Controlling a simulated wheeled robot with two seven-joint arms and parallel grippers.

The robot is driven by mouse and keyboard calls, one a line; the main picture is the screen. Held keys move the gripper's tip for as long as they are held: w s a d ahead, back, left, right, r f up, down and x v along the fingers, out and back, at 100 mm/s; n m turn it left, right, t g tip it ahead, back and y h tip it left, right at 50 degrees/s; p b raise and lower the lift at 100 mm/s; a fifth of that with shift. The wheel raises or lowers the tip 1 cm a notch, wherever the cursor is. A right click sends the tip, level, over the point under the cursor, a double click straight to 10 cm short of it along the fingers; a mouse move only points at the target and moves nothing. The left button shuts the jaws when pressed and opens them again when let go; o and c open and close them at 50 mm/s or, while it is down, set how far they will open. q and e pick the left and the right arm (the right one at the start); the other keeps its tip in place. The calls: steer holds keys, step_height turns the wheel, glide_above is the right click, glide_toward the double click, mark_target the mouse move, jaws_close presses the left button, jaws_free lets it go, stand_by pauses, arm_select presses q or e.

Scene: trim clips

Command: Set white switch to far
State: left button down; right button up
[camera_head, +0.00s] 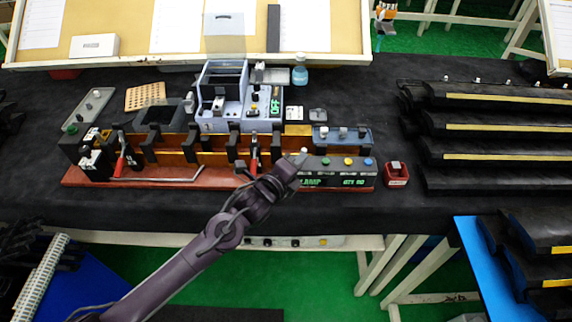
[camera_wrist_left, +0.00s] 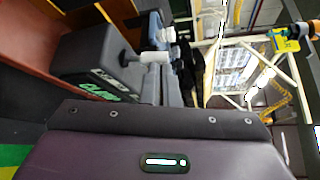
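The white switch (camera_head: 304,151) stands at the left end of a dark control box (camera_head: 335,174) with green displays, one of which reads "QTY 80". In the left wrist view the white switch (camera_wrist_left: 157,57) sticks out of the box (camera_wrist_left: 88,62) beside a "CLAMP" display. My left gripper (camera_head: 295,163) is at the box's left end, right by the switch and covering part of the box. Whether it touches the switch I cannot tell. My right gripper is out of view.
Green, yellow and blue controls (camera_head: 348,161) line the same box. A red-handled clamp (camera_head: 254,160) stands just left of my gripper, on a reddish fixture base (camera_head: 80,176). A small red box (camera_head: 396,175) sits to the right. Black stepped racks (camera_head: 490,145) fill the far right.

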arm_select(q)
steer(key=shift+w, duration=0.15)
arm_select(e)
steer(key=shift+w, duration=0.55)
arm_select(q)
steer(key=shift+r, duration=0.1)
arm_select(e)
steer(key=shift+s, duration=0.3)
